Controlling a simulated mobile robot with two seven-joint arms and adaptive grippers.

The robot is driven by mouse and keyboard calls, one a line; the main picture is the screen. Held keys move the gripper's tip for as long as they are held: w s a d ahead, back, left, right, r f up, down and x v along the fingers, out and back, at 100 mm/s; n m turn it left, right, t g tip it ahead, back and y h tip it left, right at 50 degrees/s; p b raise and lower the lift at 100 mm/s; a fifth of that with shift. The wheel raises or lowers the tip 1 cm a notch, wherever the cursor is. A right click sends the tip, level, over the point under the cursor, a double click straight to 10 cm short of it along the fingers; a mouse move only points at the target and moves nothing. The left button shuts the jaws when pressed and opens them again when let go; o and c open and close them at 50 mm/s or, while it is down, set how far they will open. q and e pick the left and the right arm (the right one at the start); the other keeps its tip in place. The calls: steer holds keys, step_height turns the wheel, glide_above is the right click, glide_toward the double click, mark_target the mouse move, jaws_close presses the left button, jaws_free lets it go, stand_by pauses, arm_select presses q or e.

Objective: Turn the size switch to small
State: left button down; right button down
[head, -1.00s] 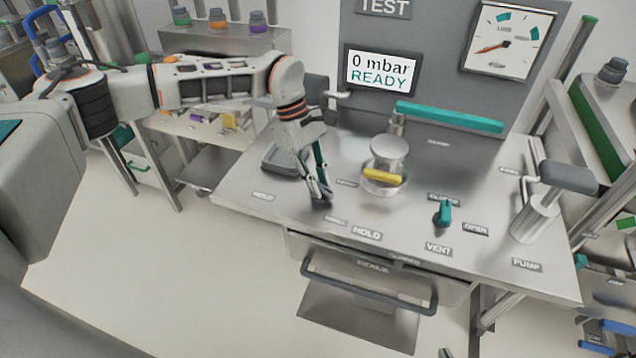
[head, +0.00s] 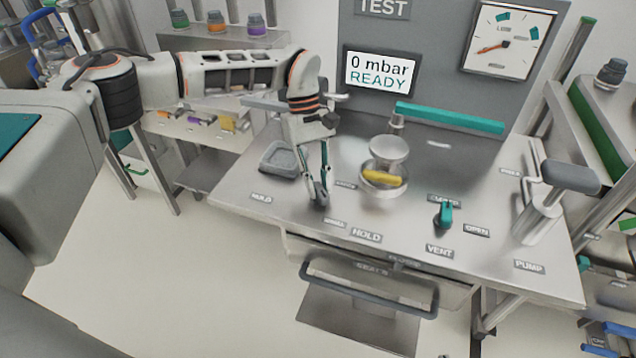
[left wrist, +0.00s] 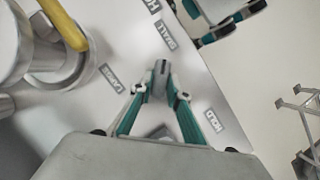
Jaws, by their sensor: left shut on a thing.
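The fingertips hide much of the knob. The label SMALL (left wrist: 166,35) lies beyond the tips and the label LARGE (left wrist: 110,78) to their left. Which label the knob points at is hard to tell. A grey and teal part, seemingly my right gripper, shows at the top right of the left wrist view; its jaws are unclear.
A chamber with a yellow piece (head: 382,178) stands right of the gripper. A grey tray (head: 284,160) lies behind it. A teal vent knob (head: 444,214) and pump lever (head: 568,177) are further right. The screen (head: 381,71) reads 0 mbar READY. A drawer handle (head: 370,288) juts out in front.

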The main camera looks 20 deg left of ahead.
arm_select(q)
steer(key=c, duration=1.9)
jaws_free()
steer(key=v, duration=1.2)
steer(key=shift+s, duration=0.1)
